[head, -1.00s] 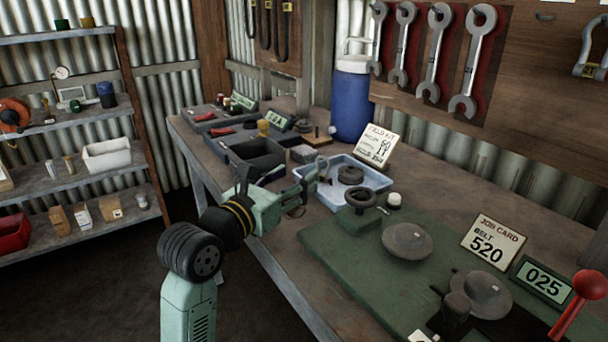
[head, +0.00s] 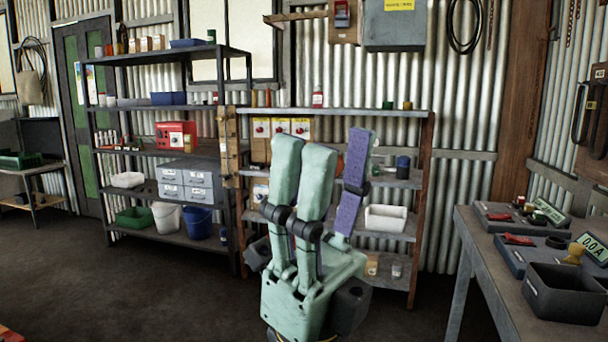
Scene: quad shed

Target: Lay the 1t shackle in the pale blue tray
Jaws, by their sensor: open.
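My gripper (head: 338,150) stands upright in the middle of the head view, its pale green fingers pointing up. It is open, with a purple pad showing on the right-hand finger, and nothing is seen between the fingers. It is in front of the shelving, apart from the bench. Neither the pale blue tray nor the 1t shackle is visible in the current view.
A workbench (head: 488,292) at the right carries a dark open bin (head: 563,308) and other trays with meters. Shelves along the corrugated wall hold a white bin (head: 386,218), grey drawers (head: 186,183) and several boxes.

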